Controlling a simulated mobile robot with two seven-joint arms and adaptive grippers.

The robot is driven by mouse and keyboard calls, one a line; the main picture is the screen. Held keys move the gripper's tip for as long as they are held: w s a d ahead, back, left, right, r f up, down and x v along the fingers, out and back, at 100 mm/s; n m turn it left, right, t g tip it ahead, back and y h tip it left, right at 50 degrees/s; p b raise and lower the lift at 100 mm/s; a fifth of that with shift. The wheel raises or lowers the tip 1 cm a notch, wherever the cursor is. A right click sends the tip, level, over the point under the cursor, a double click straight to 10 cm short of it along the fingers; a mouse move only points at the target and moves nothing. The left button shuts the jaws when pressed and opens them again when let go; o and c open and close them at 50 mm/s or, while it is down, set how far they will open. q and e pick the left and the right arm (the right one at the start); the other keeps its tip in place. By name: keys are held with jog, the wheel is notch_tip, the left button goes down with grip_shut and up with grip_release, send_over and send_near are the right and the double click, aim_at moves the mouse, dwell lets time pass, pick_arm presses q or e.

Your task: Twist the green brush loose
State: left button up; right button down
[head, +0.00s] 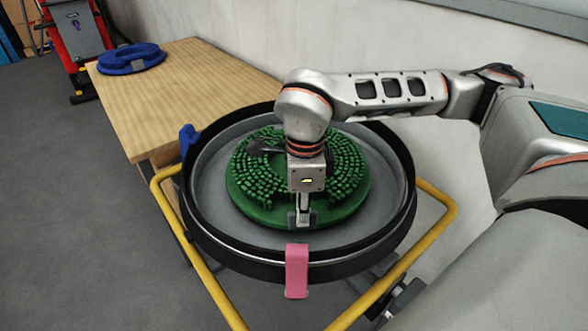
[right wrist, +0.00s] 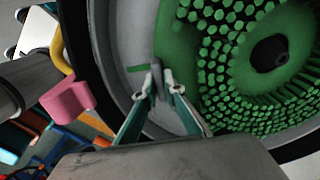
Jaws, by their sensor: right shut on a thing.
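The green brush (head: 252,208) is a round disc with rings of short bristles and a dark centre hub (right wrist: 268,53). It lies bristles up inside the grey round tank (head: 211,190) with a black rim. My right gripper (head: 302,220) reaches down from above and is shut on the brush's near edge. In the right wrist view its fingertips (right wrist: 158,74) come together beside the bristles. The exact contact is small and partly hidden. My right arm covers part of the brush in the head view. My left gripper is not in view.
A pink clip (head: 297,271) sits on the tank's front rim and a blue clip (head: 188,137) on its left. Yellow bars (head: 437,207) flank the tank. A wooden table (head: 185,85) bears a blue ring-shaped part (head: 131,58). A wall stands close behind; floor at left is clear.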

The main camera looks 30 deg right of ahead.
aim_at(337, 215)
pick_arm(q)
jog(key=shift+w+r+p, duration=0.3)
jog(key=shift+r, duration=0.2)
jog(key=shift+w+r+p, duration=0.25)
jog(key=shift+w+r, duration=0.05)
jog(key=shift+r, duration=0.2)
pick_arm(e)
jog(key=shift+s+d+n, duration=0.35)
jog(key=shift+d+n, duration=0.1)
jog(key=shift+d, duration=0.15)
jog(key=shift+s+d+n, duration=0.3)
jog(key=shift+d+n, duration=0.15)
jog(key=shift+d, duration=0.15)
jog(key=shift+d, duration=0.1)
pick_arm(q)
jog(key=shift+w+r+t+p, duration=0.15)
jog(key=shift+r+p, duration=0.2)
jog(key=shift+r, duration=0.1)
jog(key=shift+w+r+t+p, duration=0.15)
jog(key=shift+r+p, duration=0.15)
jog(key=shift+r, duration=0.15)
pick_arm(e)
jog(key=shift+s+d+n, duration=0.25)
jog(key=shift+d+n, duration=0.15)
jog(key=shift+d, duration=0.25)
jog(key=shift+s+d+n, duration=0.25)
jog(key=shift+d+n, duration=0.15)
jog(key=shift+d, duration=0.2)
